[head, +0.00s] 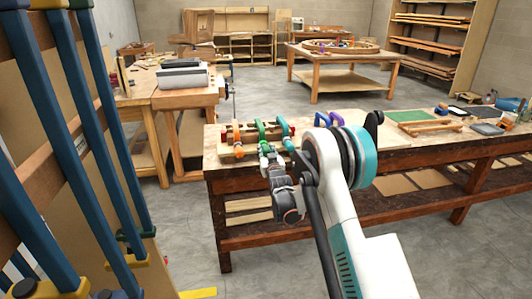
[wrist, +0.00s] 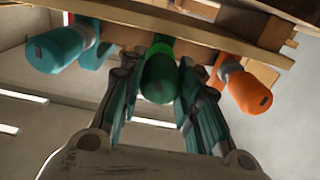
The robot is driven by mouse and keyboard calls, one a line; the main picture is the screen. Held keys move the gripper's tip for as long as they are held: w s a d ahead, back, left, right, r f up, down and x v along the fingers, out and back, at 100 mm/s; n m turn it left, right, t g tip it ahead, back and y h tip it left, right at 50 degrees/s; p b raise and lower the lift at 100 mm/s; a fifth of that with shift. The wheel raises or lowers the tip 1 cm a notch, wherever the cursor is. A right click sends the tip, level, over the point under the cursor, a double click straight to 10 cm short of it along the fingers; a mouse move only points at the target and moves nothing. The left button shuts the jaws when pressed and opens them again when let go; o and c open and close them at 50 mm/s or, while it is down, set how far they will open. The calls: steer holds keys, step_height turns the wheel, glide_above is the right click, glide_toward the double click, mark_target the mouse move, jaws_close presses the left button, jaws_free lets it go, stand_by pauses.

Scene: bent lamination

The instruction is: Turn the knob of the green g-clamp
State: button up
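The green g-clamp (head: 262,130) sits in the middle of a row of clamps on a wooden piece at the left end of the workbench. Its green knob (wrist: 158,80) points towards the wrist camera and shows between the two fingers of my gripper (wrist: 159,72). The fingers stand open on either side of the knob. Contact cannot be made out, as the finger edges pass very close to the knob. In the head view, my gripper (head: 268,151) is at the near side of the green clamp, and my wrist partly hides the knob.
An orange clamp (head: 238,152) and a teal clamp (head: 287,144) flank the green one; their orange knob (wrist: 249,92) and teal knob (wrist: 58,50) lie close outside my fingers. Blue-barred clamps (head: 92,110) stand at the left. The workbench edge (head: 440,153) runs right; floor is clear in front.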

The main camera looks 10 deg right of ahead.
steer(key=shift+m, duration=1)
steer(key=o, duration=1.1)
steer(key=shift+c, duration=0.2)
steer(key=s, duration=1.2)
